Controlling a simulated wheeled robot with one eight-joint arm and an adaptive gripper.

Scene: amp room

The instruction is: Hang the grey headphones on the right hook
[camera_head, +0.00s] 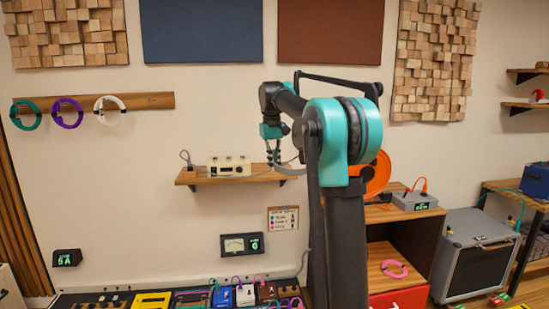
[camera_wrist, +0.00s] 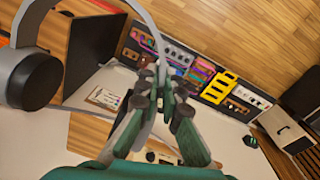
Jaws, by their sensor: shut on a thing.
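The grey headphones show in the wrist view, with a pale curved headband (camera_wrist: 148,22) and a large grey ear cup (camera_wrist: 30,78) at the left. My gripper (camera_wrist: 155,90) is shut on the headband; the other ear cup is not clearly visible. In the head view my gripper (camera_head: 273,158) is above the right end of a small wall shelf, with the grey headphones (camera_head: 287,163) partly hidden by my arm. A wooden wall rail (camera_head: 155,100) is at the far left. No bare hook can be made out clearly.
The wall shelf (camera_head: 235,179) holds a cream device (camera_head: 229,167). An orange round object (camera_head: 379,175) is behind my arm. A pedalboard crosses the bottom. Wall between rail and shelf is bare.

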